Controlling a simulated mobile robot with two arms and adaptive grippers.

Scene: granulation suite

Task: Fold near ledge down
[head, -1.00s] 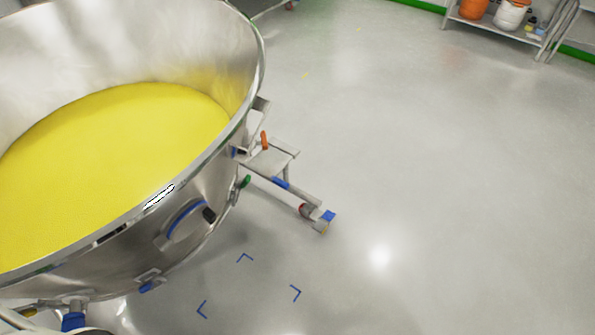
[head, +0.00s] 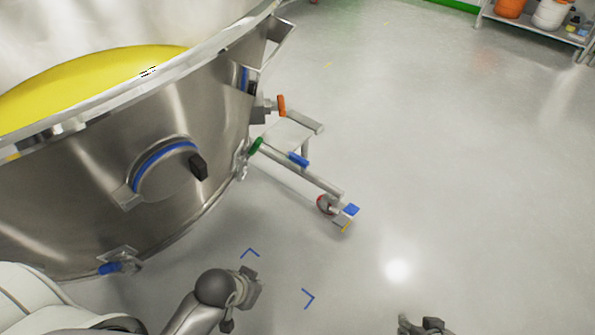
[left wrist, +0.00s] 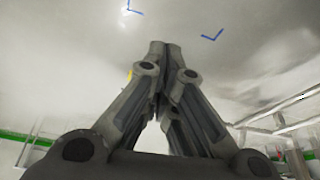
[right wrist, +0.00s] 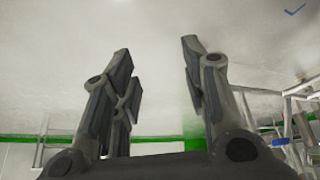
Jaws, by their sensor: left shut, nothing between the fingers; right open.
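A large steel bowl (head: 70,200) of yellow powder (head: 90,72) fills the left of the head view. I cannot tell surely which part is the near ledge. A small bracket with a blue grip (head: 110,268) is low on the bowl's near side. A flat grey plate (head: 290,135) juts out at the bowl's right, with orange (head: 281,105) and green (head: 255,146) grips beside it. My left gripper (head: 252,287) is shut and empty over the floor, apart from the bowl; its closed fingers fill the left wrist view (left wrist: 165,52). My right gripper (head: 422,325) is open and empty (right wrist: 155,58).
A wheeled leg (head: 335,212) with a blue pedal sticks out right of the bowl. Blue corner marks (head: 308,298) lie on the floor near my left gripper. A shelf (head: 540,30) with an orange and a white container stands far right. The floor at right is clear.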

